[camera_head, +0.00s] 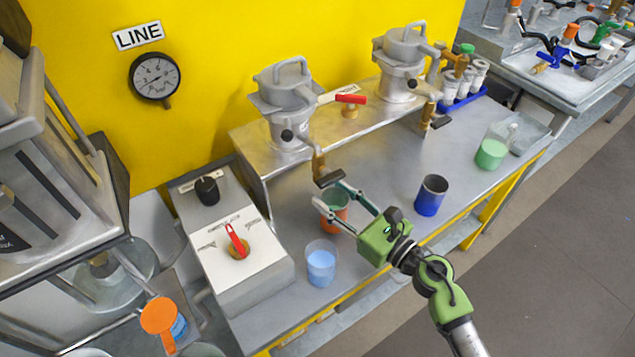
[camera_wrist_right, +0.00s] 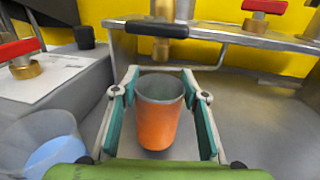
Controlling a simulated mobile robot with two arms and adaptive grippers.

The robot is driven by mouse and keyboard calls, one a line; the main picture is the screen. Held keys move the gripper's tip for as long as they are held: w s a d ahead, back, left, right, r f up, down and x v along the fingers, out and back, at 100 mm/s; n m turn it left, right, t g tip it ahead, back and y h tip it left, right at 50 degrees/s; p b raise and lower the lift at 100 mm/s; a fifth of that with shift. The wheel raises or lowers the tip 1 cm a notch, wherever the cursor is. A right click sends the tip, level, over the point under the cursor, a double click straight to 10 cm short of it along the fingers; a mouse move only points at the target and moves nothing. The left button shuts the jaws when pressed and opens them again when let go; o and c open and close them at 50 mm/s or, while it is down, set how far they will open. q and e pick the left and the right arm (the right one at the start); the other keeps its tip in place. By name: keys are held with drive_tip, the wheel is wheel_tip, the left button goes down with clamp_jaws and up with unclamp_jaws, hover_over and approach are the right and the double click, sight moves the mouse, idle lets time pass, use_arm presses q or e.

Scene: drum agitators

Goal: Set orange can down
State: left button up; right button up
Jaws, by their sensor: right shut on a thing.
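The orange can (camera_head: 336,215) is upright between the fingers of my right gripper (camera_head: 332,196), close to the front of the metal shelf under the left drum's tap. In the right wrist view the can (camera_wrist_right: 157,127) is open at the top with a grey inside, and the teal pads of my right gripper (camera_wrist_right: 158,90) flank it on both sides. My right gripper is shut on it. I cannot tell whether the can's base touches the grey worktop (camera_head: 385,182). My left gripper is not in view.
A clear cup of blue liquid (camera_head: 321,266) stands left of my gripper; a blue can (camera_head: 431,196) stands to its right. A beaker of green liquid (camera_head: 491,152) is farther right. The control box (camera_head: 250,290) borders the left. Worktop between the orange and blue cans is clear.

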sight(326, 195)
drive_tip(key=shift+x, duration=0.8)
drive_tip(key=x, duration=0.4)
drive_tip(key=shift+f+p, duration=0.25)
drive_tip(key=shift+p, duration=0.05)
drive_tip(key=shift+s+f, duration=0.15)
drive_tip(key=shift+f, duration=0.4)
drive_tip(key=shift+f+b, duration=0.15)
drive_tip(key=shift+b, duration=0.15)
drive_tip(key=o, duration=1.3)
drive_tip(key=shift+c, duration=0.2)
